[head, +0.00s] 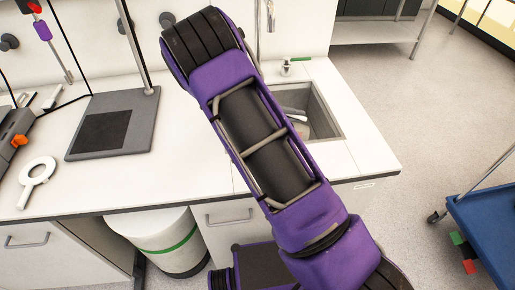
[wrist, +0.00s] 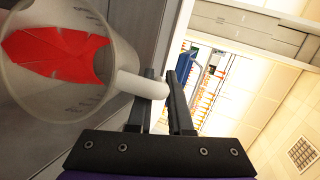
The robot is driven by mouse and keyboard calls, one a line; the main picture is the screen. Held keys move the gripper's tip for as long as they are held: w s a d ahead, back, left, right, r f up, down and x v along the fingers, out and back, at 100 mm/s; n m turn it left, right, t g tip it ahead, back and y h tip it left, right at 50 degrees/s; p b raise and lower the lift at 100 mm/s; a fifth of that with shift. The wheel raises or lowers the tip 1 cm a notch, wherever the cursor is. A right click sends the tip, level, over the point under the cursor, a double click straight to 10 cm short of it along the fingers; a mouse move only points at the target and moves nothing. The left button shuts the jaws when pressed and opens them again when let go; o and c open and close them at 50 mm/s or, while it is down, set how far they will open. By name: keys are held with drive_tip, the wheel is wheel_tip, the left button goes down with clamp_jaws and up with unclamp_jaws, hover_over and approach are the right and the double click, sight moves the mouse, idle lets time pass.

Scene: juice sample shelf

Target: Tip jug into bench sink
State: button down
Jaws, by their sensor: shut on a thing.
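In the wrist view my gripper (wrist: 166,80) is shut on the white handle of a clear, graduated jug (wrist: 118,58). Red liquid (wrist: 58,55) shows inside the jug, which fills the left of that view and looks tilted. The bench sink (head: 334,120) is a grey basin set in the white bench in the head view. My purple arm crosses in front of its left part and hides my gripper there. A small pale shape (head: 296,116) shows in the basin beside my arm; I cannot tell whether it is the jug.
A grey stand (head: 120,130) with a dark plate and a white ring-shaped tool (head: 37,182) are on the bench at left. A tap (head: 271,16) rises behind the sink. A white bin (head: 160,240) stands below the bench. A blue cart (head: 488,215) is at right, with clear floor between.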

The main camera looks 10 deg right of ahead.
drive_tip(key=shift+w+a+r, duration=0.1)
drive_tip(key=shift+a+r, duration=0.1)
drive_tip(key=shift+a, duration=0.1)
